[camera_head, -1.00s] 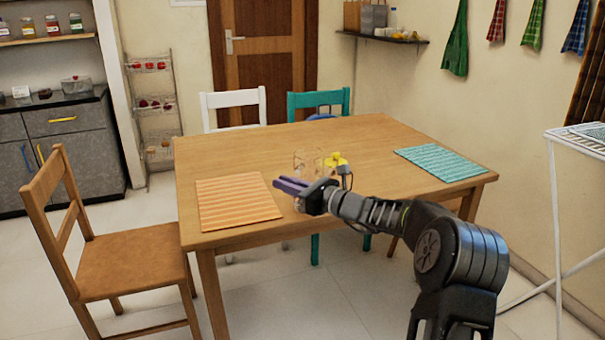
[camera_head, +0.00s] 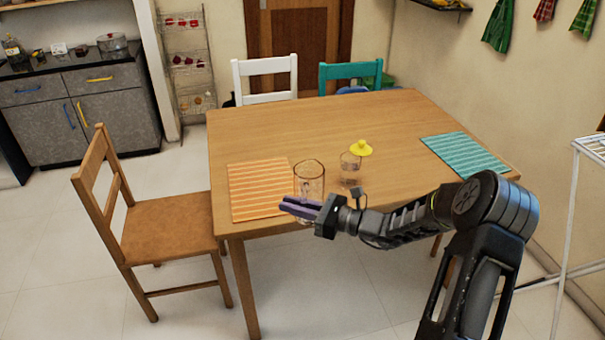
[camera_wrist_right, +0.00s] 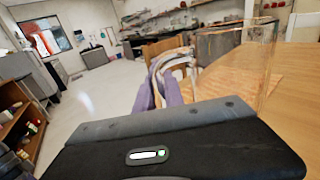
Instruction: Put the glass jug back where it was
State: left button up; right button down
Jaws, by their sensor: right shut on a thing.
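The glass jug (camera_head: 309,176) is a clear, upright cylinder near the table's front edge, beside the right edge of the orange striped mat (camera_head: 250,190). My right gripper (camera_head: 300,207) is in front of the jug, its purple fingers shut. In the right wrist view the fingers (camera_wrist_right: 163,90) close on the jug's curved handle, with the clear jug body (camera_wrist_right: 235,65) just to their right. The gripper hides the jug's lower part in the head view, so I cannot tell whether its base touches the table. My left gripper is not in view.
A smaller glass (camera_head: 350,172) stands right of the jug, with a yellow object (camera_head: 361,149) just behind it. A teal striped mat (camera_head: 464,154) lies at the right of the wooden table (camera_head: 290,125). A wooden chair (camera_head: 155,225) stands at the left. The table's middle is clear.

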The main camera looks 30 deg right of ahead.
pick_arm(q)
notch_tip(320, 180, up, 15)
jog(key=p, duration=1.3)
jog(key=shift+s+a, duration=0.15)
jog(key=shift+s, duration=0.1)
pick_arm(e)
jog(key=s+a+r+n+g+y, duration=0.3)
jog(key=s+a+r, duration=0.8)
jog(key=shift+a+r+y, duration=0.15)
jog(key=shift+a+y, duration=0.15)
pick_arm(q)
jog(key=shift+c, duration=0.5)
